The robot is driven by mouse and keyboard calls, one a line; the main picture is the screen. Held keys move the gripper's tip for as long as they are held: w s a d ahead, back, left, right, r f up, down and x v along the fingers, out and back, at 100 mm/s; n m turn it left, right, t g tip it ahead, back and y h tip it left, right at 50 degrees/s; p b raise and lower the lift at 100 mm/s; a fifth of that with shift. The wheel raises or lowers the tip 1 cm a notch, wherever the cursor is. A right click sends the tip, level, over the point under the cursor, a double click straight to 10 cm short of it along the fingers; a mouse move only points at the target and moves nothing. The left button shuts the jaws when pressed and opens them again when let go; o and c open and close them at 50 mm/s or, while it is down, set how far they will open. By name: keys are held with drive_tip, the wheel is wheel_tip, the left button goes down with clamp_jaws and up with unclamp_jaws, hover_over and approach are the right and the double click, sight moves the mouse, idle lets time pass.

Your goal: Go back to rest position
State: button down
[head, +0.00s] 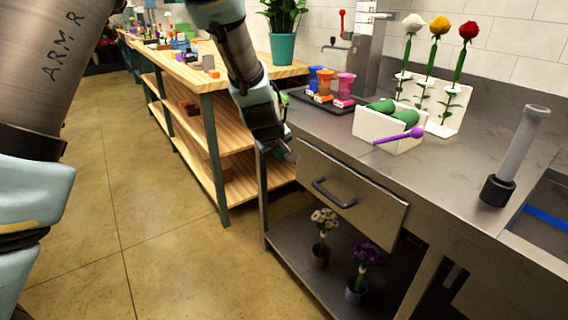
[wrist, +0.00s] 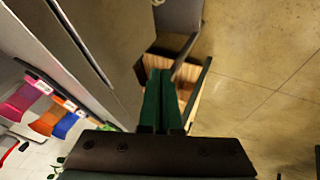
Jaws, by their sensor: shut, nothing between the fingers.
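My gripper (head: 287,154) is at the left end of the steel counter, low beside its front corner, next to the drawer front (head: 375,205) in the head view. In the wrist view its two green fingers (wrist: 160,98) lie together with nothing between them. My gripper is apart from the drawer handle (head: 334,194). My arm reaches down to it from the top of the head view.
The steel counter (head: 440,165) bears a white box (head: 390,140) with green rolls, a purple tool (head: 398,135) and a flower rack (head: 434,100). Potted flowers (head: 323,230) stand on the lower shelf. A wooden shelf unit (head: 215,130) stands left; the floor (head: 120,200) is clear.

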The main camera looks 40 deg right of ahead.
drive_tip(key=shift+v, duration=1.6)
drive_tip(key=w+a+r+y+p, duration=0.1)
drive_tip(key=w+a, duration=0.2)
drive_tip(key=a, duration=0.4)
drive_tip(key=w+a+r+y+p, duration=0.1)
drive_tip(key=w+a+r, duration=0.1)
drive_tip(key=w+a, duration=0.3)
drive_tip(key=s+a+r+g+y+p, duration=0.1)
drive_tip(key=a, duration=1.1)
drive_tip(key=s+a+r+y, duration=0.1)
drive_tip(key=a+r, duration=0.1)
drive_tip(key=a, duration=0.9)
drive_tip(key=s+a+g+y+p, duration=0.1)
drive_tip(key=s+a, duration=0.5)
drive_tip(key=a, duration=0.7)
drive_tip(key=shift+r+n+g+y, duration=0.3)
drive_tip(key=shift+r+n+y, duration=0.1)
drive_tip(key=shift+r, duration=0.05)
